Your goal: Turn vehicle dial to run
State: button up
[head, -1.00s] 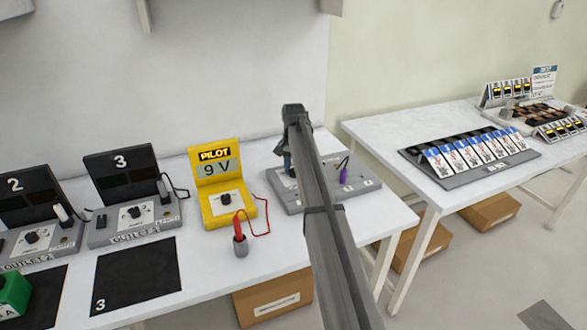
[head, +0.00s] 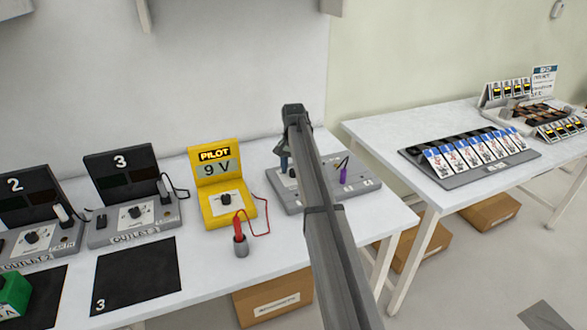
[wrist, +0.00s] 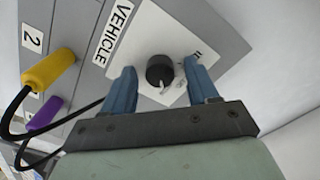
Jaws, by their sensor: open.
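The vehicle dial (wrist: 160,72) is a round black knob with a light pointer mark, on a white plate of the grey panel labelled VEHICLE (wrist: 72,72). In the wrist view my gripper (wrist: 162,84) is open, with one blue finger on each side of the dial and visible gaps to it. The pointer mark faces down toward my gripper's base; the print by the plate is too small to read. In the head view the grey vehicle panel (head: 362,189) lies partly behind my arm, and the dial is mostly hidden by my gripper.
A yellow plug (wrist: 48,70) and a purple plug (wrist: 44,113) with black leads sit on the panel beside my gripper. The yellow PILOT unit (head: 216,178) with a red probe (head: 240,229) stands to the left. A second table (head: 400,135) is at the right.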

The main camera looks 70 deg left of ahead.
notch_tip(320, 180, up, 14)
dwell(0.6)
jog(key=shift+f, duration=0.1)
dwell(0.4)
